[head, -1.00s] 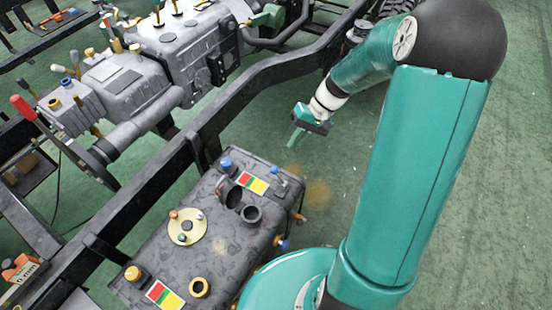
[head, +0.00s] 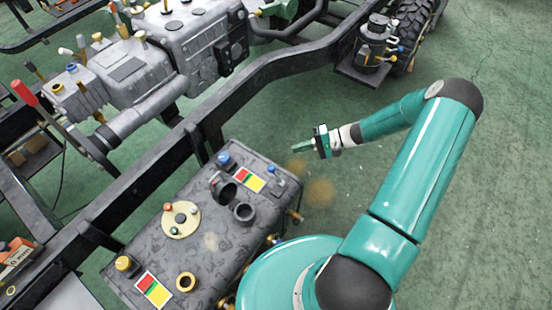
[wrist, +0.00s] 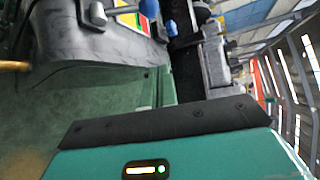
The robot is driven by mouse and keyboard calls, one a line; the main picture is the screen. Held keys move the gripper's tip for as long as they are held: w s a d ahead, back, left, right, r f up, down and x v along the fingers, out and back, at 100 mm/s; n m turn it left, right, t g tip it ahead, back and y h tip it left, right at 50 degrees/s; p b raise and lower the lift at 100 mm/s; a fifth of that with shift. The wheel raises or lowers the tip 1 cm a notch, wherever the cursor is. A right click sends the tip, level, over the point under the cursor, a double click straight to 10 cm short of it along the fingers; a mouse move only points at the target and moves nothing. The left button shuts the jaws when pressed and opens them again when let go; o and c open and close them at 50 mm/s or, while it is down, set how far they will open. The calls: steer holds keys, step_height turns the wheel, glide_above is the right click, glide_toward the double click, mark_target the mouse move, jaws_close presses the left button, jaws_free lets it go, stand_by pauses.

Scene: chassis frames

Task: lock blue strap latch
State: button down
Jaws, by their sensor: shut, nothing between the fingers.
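A grey tank (head: 150,222) lies at the lower middle of the head view. I cannot tell for sure which is the blue strap latch. My gripper (head: 298,147) is shut and empty, right of the tank's far end and apart from it, pointing left.
A black chassis rail (head: 200,120) runs diagonally behind the tank. A grey gearbox (head: 130,70) with levers stands beyond it. A dark cylinder unit (head: 375,45) and tyre (head: 412,30) are at the top right. The green floor (head: 480,210) on the right is clear.

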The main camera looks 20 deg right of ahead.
mark_target(275, 174)
steer(key=x, duration=1)
steer(key=shift+s+a, duration=0.1)
steer(key=shift+a, duration=0.05)
steer(key=s, duration=0.1)
steer(key=s+r, duration=0.1)
steer(key=s, duration=0.1)
steer(key=shift+s, duration=0.35)
